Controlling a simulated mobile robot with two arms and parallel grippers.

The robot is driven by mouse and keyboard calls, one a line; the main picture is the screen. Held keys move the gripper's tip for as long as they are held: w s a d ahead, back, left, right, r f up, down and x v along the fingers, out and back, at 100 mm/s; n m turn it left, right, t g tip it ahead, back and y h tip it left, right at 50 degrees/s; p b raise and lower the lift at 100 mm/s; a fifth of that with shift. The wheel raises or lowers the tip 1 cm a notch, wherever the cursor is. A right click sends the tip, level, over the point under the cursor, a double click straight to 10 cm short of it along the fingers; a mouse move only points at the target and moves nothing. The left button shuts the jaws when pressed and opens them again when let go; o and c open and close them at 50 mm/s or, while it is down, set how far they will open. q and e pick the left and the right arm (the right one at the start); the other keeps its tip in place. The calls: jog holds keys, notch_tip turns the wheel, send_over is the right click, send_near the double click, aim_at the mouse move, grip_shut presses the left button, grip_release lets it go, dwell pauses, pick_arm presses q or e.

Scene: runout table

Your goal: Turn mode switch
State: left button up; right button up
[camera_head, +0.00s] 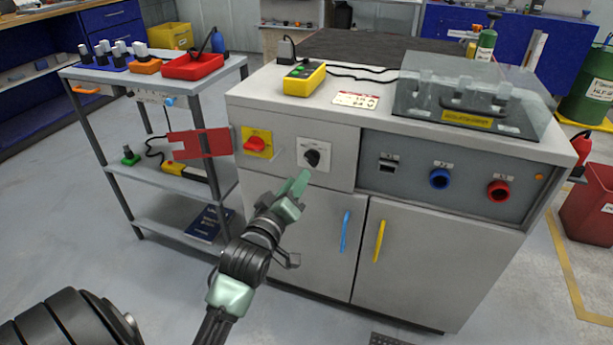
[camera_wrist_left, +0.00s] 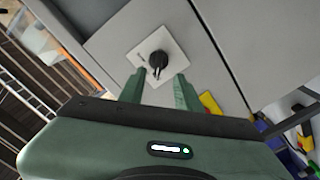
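The mode switch (camera_head: 312,157) is a black rotary knob on a square white plate on the front of the grey cabinet, left of the dark control panel. My left gripper (camera_head: 299,184) is just below and in front of it, its green fingers pointing up toward the plate. In the left wrist view the knob (camera_wrist_left: 158,60) shows just beyond the gap between the two spread fingers (camera_wrist_left: 158,88). The gripper is open and empty; I cannot tell whether a fingertip touches the plate. My right gripper is in neither view.
A red rotary switch (camera_head: 255,145) on a yellow plate and a red hinged flap (camera_head: 205,144) are left of the knob. Blue (camera_head: 345,231) and yellow (camera_head: 379,241) door handles are below right. A grey trolley (camera_head: 150,75) stands at left.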

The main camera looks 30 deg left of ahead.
aim_at(309, 161)
pick_arm(q)
jog(key=b+x, duration=0.1)
jog(key=x, duration=0.6)
jog(key=shift+w+r, duration=0.1)
jog(key=shift+w, duration=0.25)
grip_shut()
